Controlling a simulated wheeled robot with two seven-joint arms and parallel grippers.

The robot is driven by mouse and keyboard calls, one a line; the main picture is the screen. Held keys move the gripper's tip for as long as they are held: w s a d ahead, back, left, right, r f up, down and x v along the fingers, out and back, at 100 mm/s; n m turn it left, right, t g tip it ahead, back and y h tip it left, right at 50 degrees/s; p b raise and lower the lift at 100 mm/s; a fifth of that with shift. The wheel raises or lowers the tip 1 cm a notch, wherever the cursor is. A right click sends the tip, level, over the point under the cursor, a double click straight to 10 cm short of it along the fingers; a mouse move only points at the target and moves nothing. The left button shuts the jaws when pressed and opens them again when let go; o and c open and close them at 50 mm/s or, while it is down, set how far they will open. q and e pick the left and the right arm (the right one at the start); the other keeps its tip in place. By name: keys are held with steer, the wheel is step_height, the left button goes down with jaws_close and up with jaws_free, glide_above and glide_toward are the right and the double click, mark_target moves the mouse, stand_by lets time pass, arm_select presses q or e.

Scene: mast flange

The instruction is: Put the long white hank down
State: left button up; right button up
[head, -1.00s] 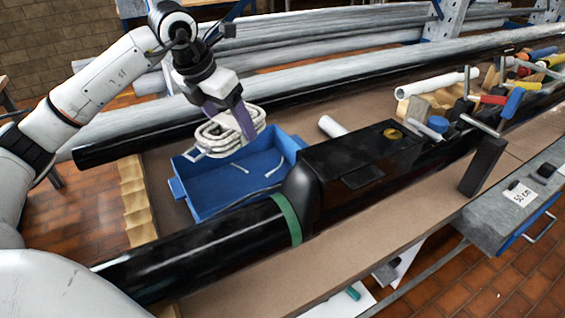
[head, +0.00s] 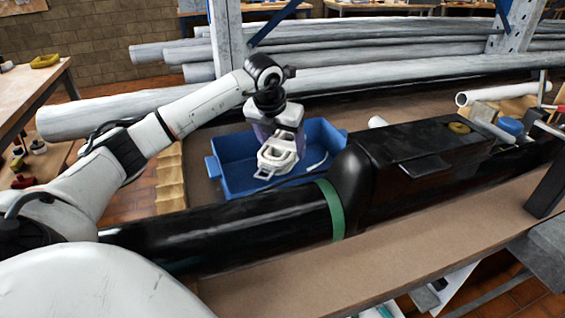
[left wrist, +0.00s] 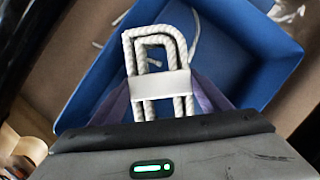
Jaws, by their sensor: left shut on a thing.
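My left gripper (head: 274,143), with purple fingers, points down and is shut on the white rope hank (head: 279,160). In the left wrist view the hank (left wrist: 160,84) shows as folded loops with a white band around them, between the fingers. The gripper and hank are over the blue tray (head: 237,187). I cannot tell whether the hank touches the tray floor. A loose white strand (left wrist: 194,38) lies in the tray. My right gripper is not in view.
A black pipe (head: 270,218) with a green band runs in front of the tray, joining a black box-like fitting (head: 405,160). Grey pipes (head: 390,75) lie behind. A wooden ridged block (head: 170,180) is left of the tray. The brown board (head: 400,255) in front is clear.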

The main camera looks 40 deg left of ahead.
mark_target(275, 154)
arm_select(q)
steer(key=shift+f, duration=2.65)
steer(key=shift+f, duration=0.2)
steer(key=o, duration=1.2)
steer(key=shift+c, duration=0.2)
steer(key=shift+r, duration=0.1)
steer(key=shift+s+r, duration=0.15)
steer(key=shift+r, duration=0.45)
steer(key=v, duration=1.1)
